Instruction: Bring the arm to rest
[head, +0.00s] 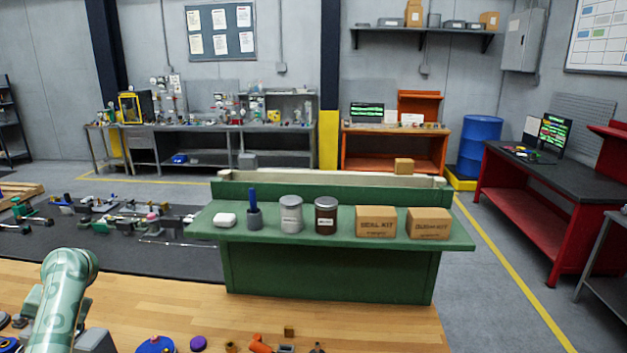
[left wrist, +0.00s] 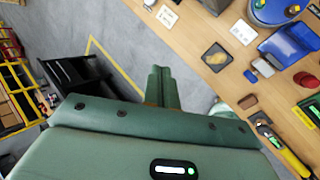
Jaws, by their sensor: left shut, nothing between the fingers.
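My left arm (head: 62,295) is green and rises at the lower left of the head view, above the wooden bench. Its fingertips cannot be made out there. In the left wrist view my left gripper (left wrist: 161,74) has its two green fingers together with nothing between them. It hangs past the edge of the wooden bench top (left wrist: 196,62), with grey floor below. My right arm and gripper are in neither view.
Small parts lie along the bench's near edge, including a purple disc (head: 198,344) and an orange part (head: 260,344). A green shelf (head: 330,239) with jars and boxes stands behind. A blue part (left wrist: 290,48) and several tools crowd the bench at right in the wrist view.

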